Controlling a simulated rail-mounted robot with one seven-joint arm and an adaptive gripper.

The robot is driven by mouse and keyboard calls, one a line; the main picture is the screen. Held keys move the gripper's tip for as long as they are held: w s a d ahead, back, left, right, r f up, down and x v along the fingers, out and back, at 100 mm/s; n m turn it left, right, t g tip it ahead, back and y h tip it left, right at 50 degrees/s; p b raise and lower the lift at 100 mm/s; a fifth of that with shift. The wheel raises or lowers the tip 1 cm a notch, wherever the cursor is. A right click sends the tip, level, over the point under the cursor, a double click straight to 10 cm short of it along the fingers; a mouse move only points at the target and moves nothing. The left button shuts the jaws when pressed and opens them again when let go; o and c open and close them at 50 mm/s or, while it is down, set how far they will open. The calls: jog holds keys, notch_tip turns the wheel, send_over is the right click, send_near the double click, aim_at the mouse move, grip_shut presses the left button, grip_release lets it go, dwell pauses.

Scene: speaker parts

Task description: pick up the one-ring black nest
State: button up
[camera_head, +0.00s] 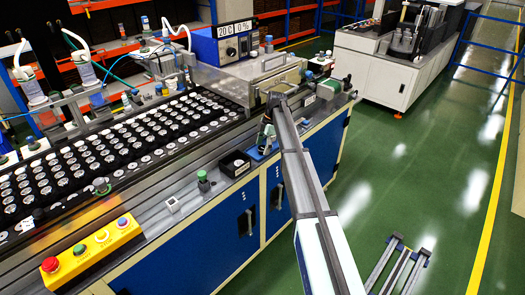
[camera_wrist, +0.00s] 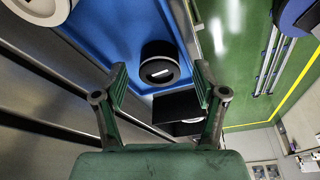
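In the wrist view, a short black cylindrical piece (camera_wrist: 153,53) stands on a blue tray (camera_wrist: 95,28). Nothing is held, and I cannot tell how far above the piece the fingers are. In the head view my gripper (camera_head: 265,136) is over the small blue tray (camera_head: 257,155) at the bench edge; the arm hides the nest there.
A white-topped round part (camera_wrist: 42,8) is at upper left. Many black parts fill the conveyor (camera_head: 215,133). A yellow button box (camera_head: 92,245) is at front left.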

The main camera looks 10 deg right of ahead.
jog(key=c, duration=1.1)
jog(key=shift+r, duration=0.1)
